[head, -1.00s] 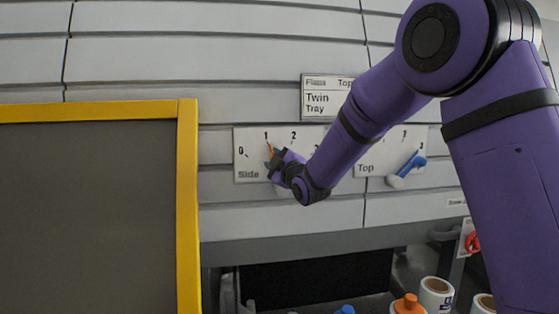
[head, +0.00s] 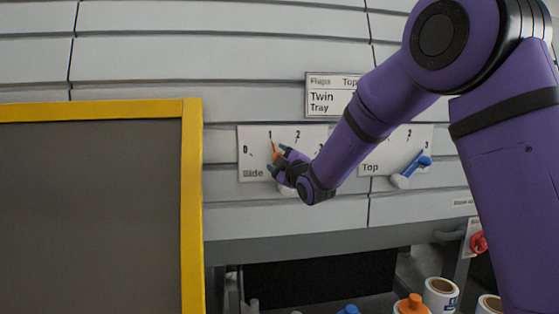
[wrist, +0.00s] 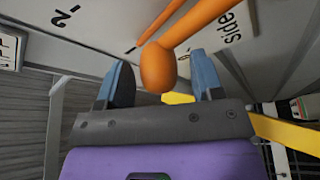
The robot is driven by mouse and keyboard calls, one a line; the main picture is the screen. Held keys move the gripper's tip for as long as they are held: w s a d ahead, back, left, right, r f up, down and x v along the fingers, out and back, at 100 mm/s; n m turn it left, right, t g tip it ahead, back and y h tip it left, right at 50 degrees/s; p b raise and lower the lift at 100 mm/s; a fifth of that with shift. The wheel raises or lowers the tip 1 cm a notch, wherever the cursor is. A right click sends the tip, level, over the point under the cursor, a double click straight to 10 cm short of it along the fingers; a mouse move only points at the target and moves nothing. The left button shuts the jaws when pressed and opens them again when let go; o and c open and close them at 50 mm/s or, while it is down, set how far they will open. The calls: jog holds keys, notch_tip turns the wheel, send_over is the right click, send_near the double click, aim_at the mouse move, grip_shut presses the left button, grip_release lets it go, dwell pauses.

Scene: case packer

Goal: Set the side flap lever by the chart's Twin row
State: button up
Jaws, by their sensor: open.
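The orange side flap lever (head: 275,150) is on the white Side dial plate (head: 254,151), its visible part just below the 1 mark. My gripper (head: 277,158) is at this lever with its fingers apart. In the wrist view, the lever's rounded orange end (wrist: 158,68) sits between my open blue fingers, with a gap visible on each side. The chart (head: 331,95) above shows Flaps and Top headings and Twin and Tray rows. My arm hides its right part, so the Twin values cannot be read.
The blue lever (head: 411,171) is on the Top dial plate to the right, pointing near 3. A yellow-framed dark panel (head: 192,210) stands at left. Below right are an orange-capped bottle (head: 411,304), white rolls (head: 440,294) and a red part (head: 478,242).

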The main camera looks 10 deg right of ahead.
jog(key=v, duration=1)
jog(key=shift+s, duration=0.3)
jog(key=s+d+m+g+h, duration=0.3)
jog(key=s+d+m+g, duration=0.25)
jog(key=s, duration=0.55)
jog(key=s+d+m+g+h, duration=0.35)
jog(key=s+d+m, duration=0.35)
jog(key=s, duration=0.4)
jog(key=s+f+m+g, duration=0.2)
jog(key=s+m+g, duration=0.2)
jog(key=s, duration=1.1)
jog(key=shift+s+d+f+g, duration=0.25)
jog(key=shift+s+d+g, duration=0.1)
jog(key=shift+d+g, duration=0.1)
jog(key=shift+h, duration=0.25)
